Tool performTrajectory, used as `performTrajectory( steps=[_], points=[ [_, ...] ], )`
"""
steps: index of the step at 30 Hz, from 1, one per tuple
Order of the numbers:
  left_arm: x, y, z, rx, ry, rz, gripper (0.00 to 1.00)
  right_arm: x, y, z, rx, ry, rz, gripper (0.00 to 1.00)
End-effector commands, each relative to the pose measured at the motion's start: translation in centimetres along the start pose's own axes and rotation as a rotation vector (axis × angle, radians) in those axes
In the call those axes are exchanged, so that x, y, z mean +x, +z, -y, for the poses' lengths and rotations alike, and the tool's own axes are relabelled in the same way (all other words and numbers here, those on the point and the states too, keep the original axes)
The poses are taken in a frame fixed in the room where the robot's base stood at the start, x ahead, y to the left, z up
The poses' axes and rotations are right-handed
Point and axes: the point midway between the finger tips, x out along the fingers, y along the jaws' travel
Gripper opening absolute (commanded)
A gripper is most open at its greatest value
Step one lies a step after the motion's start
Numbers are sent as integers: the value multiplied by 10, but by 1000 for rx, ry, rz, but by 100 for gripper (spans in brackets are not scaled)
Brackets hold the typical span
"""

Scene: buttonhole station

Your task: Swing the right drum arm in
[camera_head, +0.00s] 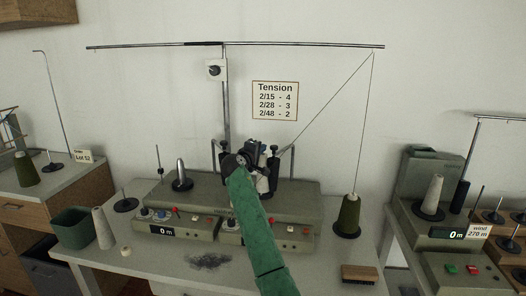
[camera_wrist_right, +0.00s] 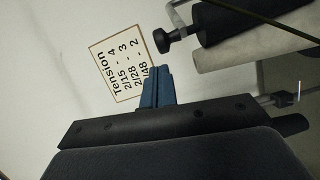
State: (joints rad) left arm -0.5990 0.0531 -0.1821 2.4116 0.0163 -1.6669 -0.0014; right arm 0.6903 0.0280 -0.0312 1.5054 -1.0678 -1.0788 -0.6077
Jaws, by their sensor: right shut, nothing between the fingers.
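The winding machine (camera_head: 295,205) stands on the table, with two winding heads side by side. Dark upright parts of the right drum arm (camera_head: 273,163) show just right of my gripper in the head view; my green-sleeved right arm hides much of this head. In the right wrist view, a black cylinder (camera_wrist_right: 250,20) with a black knob (camera_wrist_right: 168,42) lies at the upper right beside a pale cylinder (camera_wrist_right: 250,52). My right gripper (camera_wrist_right: 157,74) has its blue fingers together and empty, with a visible gap to the knob. My left gripper is out of view.
A dark green cone (camera_head: 348,214) stands right of the machine, its thread rising to the overhead bar (camera_head: 300,45). A tension card (camera_head: 275,101) is on the wall. A brush (camera_head: 359,273) and grey fluff (camera_head: 208,261) lie in front. Another winder (camera_head: 432,222) stands at right.

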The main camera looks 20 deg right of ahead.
Motion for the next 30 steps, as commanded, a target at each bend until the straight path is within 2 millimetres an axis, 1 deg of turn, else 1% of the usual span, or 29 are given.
performTrajectory(
  steps=[2,6,9,15,18,24,28,30],
  points=[
    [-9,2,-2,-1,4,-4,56,-10,1,2,2,0,0,0],
    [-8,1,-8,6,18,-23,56,-36,0,3,3,0,-1,0],
    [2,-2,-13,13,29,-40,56,-53,-1,3,3,0,-1,0],
    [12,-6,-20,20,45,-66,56,-74,-1,1,1,0,1,0],
    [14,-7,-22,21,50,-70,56,-80,-1,0,2,0,1,0],
    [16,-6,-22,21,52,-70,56,-82,-2,0,15,0,1,0],
    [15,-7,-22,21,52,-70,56,-81,0,2,78,-8,12,0],
    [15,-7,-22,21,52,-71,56,-81,2,7,136,-35,21,0]
  ],
)
